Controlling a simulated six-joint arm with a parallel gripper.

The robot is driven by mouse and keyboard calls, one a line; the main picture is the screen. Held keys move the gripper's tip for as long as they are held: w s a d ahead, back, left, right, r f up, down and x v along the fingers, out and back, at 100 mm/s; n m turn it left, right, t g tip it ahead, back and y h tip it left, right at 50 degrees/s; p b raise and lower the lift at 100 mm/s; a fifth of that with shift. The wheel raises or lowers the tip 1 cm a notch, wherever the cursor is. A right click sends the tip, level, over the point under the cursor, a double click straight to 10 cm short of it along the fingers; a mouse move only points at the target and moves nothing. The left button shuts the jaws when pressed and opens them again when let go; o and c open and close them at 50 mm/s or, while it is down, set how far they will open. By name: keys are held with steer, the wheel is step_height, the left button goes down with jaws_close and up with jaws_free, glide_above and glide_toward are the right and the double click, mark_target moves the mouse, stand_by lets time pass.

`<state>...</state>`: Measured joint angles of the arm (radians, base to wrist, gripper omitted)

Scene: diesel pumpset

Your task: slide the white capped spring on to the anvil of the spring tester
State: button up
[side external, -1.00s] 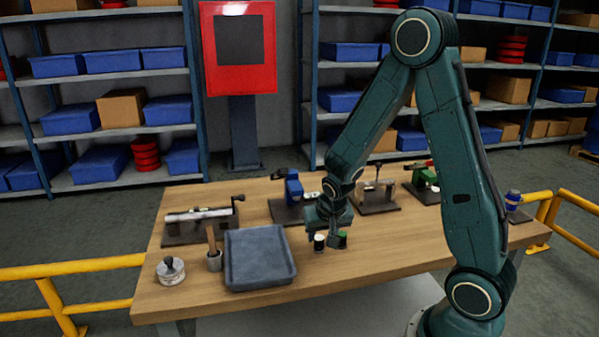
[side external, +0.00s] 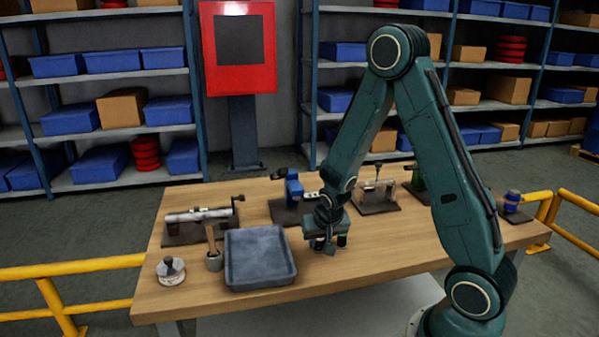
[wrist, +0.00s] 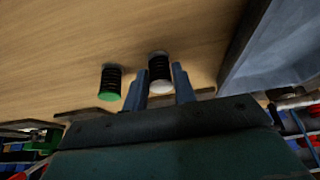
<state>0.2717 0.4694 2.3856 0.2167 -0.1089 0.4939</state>
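The white-capped spring (wrist: 159,72), a black coil with a white end, stands on the bench between my fingers in the wrist view. In the side view my gripper mostly hides it. My gripper (side external: 325,246) is low over the bench. In the wrist view its two blue-grey fingers (wrist: 160,88) are apart, one on each side of the spring. I cannot tell whether either finger touches it. A green-capped spring (wrist: 111,83) stands just left of the fingers. Several bench devices stand at the back; I cannot tell surely which is the spring tester.
A grey tray (side external: 260,284) lies left of my gripper; its wall shows at the wrist view's right. Behind are a blue device (side external: 293,188), a device with an upright handle (side external: 376,195) and a green one (side external: 418,181). The bench front right is clear.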

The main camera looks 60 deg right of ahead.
steer(key=shift+r, duration=0.2)
stand_by(0.4)
steer(key=w+d+r, duration=0.1)
steer(key=w, duration=0.1)
steer(key=w+d+r, duration=0.1)
steer(key=w, duration=0.1)
steer(key=w+d+r, duration=0.1)
steer(key=w+d, duration=0.1)
steer(key=shift+w+r, duration=0.3)
steer(key=shift+r, duration=0.05)
steer(key=shift+w+d+r, duration=0.3)
steer(key=shift+w, duration=0.15)
steer(key=shift+w+d+f, duration=0.1)
steer(key=shift+f, duration=0.05)
